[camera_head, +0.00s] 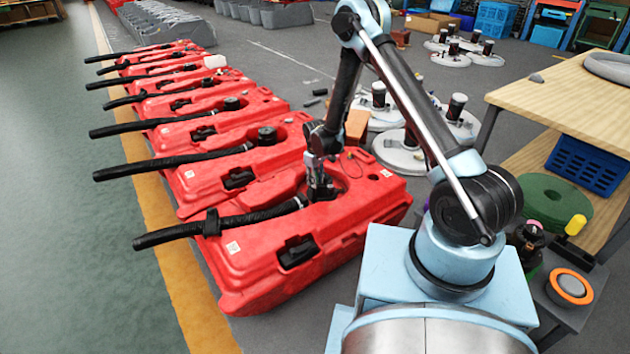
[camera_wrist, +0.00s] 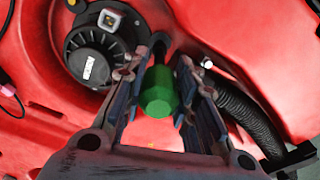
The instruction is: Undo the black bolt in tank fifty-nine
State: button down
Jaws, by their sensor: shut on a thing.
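My gripper (camera_head: 322,192) points down into the recess of the nearest red tank (camera_head: 262,262). In the wrist view its two fingers (camera_wrist: 160,98) are shut on a green tool handle (camera_wrist: 158,94). A dark shaft or bolt shows just beyond the handle, close to the red surface; I cannot tell which, or whether they touch. No separate black bolt can be made out, as the fingers and handle cover that spot. A round black motor (camera_wrist: 92,62) with a pale connector sits in the tank to the left. No tank number is legible.
A ribbed black hose (camera_wrist: 245,115) runs right of the fingers, and a long hose (camera_head: 225,222) lies across the tank. More red tanks (camera_head: 240,130) stand in a row behind. A wooden table (camera_head: 575,100) and a green pad (camera_head: 550,198) are at the right.

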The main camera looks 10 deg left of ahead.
jog(key=shift+m, duration=0.3)
jog(key=m, duration=0.4)
jog(key=shift+m, duration=0.3)
jog(key=m, duration=0.5)
jog(key=shift+a+m, duration=0.1)
jog(key=shift+m, duration=0.3)
jog(key=m, duration=0.4)
jog(key=shift+a+m, duration=0.1)
jog(key=shift+m, duration=0.3)
jog(key=m, duration=0.5)
jog(key=c, duration=1.9)
grip_release()
grip_shut()
